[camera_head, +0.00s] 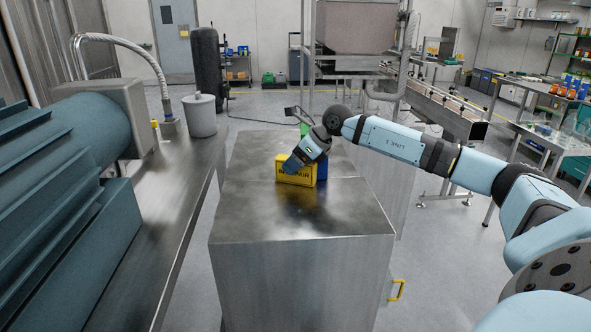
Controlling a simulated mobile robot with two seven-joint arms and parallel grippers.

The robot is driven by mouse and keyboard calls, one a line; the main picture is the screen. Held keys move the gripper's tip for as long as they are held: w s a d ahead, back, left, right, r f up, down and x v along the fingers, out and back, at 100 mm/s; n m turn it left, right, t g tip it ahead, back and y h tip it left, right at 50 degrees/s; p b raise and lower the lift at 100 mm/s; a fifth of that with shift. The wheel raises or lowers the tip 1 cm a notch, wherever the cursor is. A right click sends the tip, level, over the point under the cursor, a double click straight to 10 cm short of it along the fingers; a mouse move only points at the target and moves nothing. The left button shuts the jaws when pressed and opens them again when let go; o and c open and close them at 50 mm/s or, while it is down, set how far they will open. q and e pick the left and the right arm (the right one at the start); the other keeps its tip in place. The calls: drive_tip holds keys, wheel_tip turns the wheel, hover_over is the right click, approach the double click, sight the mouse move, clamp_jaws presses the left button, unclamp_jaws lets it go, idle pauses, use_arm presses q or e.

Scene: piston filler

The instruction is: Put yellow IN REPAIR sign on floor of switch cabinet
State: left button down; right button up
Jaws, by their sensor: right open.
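The yellow IN REPAIR sign (295,174) stands upright on top of a steel cabinet (302,260), in the middle of the picture. My right gripper (291,165) reaches in from the right and is at the sign's upper left edge, open, overlapping part of it. I cannot tell if its fingers touch the sign. A blue object (322,168) stands right behind the sign. My left gripper is out of view.
A teal motor (60,180) and a grey canister (200,115) are on a steel bench at the left. A conveyor (440,105) stands behind at the right, beside side tables. The cabinet top's front half is bare, and floor shows on both sides.

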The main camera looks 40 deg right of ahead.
drive_tip(key=c, duration=1.1)
drive_tip(key=shift+r, duration=0.2)
wheel_tip(320, 180, up, 20)
drive_tip(key=shift+f, duration=0.1)
drive_tip(key=shift+a, duration=0.1)
drive_tip(key=shift+s+a+f+m+h+p, duration=0.3)
drive_tip(key=shift+s+a+f+p, duration=1.25)
drive_tip(key=shift+a, duration=3.5)
drive_tip(key=shift+s+a+f+m+h+p, duration=0.15)
drive_tip(key=shift+s+a+f+m+p, duration=0.4)
drive_tip(key=shift+a+f+p, duration=2.85)
drive_tip(key=shift+s+a+r+m+h+p, duration=0.2)
drive_tip(key=shift+s+a+r+p, duration=0.75)
drive_tip(key=shift+a, duration=5.8)
drive_tip(key=shift+s+f+b, duration=0.25)
drive_tip(key=shift+s+b, duration=0.05)
drive_tip(key=shift+b, duration=0.15)
